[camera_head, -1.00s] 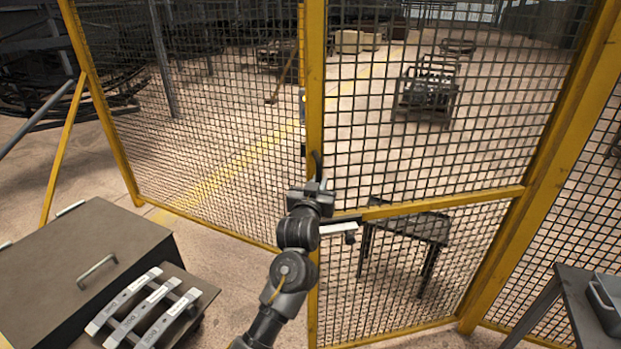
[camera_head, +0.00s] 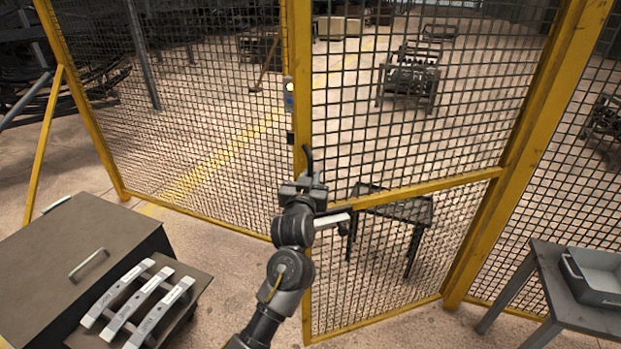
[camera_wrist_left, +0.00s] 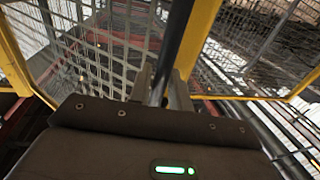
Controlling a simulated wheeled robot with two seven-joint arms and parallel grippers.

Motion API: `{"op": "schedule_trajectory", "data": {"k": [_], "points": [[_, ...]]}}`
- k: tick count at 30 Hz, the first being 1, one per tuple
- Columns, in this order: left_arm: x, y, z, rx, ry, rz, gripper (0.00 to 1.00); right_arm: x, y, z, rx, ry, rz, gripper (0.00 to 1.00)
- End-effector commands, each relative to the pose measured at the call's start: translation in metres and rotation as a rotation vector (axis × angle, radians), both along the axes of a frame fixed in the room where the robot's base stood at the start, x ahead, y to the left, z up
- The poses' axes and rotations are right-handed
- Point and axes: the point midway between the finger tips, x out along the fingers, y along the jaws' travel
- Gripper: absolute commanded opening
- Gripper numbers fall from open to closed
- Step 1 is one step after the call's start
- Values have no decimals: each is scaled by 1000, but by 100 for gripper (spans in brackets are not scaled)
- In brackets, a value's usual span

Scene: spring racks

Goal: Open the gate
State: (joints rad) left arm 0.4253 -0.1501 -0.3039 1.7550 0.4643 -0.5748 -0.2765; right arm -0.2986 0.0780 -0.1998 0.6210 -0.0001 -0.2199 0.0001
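The gate (camera_head: 420,192) is a yellow-framed mesh panel right of centre in the head view. Its free edge (camera_head: 301,90) stands nearer to me than the line of the fence on the left, so it is ajar toward me. My left gripper (camera_head: 309,180) is at that edge, shut on the dark gate handle (camera_head: 308,155), whose curved top sticks out above the fingers. In the left wrist view the gripper (camera_wrist_left: 162,92) has its fingers on either side of the dark handle bar (camera_wrist_left: 174,50). My right gripper is out of view.
Fixed mesh fence (camera_head: 190,120) stands left of the gate. A dark cabinet (camera_head: 60,250) and a rack of pale bars (camera_head: 140,305) stand front left. A grey table (camera_head: 560,300) with a tray (camera_head: 600,270) stands front right. A small table (camera_head: 395,205) shows behind the mesh.

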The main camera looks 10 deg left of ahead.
Motion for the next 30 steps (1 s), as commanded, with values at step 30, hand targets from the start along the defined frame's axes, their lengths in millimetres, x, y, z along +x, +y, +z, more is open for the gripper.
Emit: {"op": "schedule_trajectory", "data": {"k": [30], "points": [[-109, -6, 0, 0, 0, -1, 20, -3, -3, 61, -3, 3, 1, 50]]}}
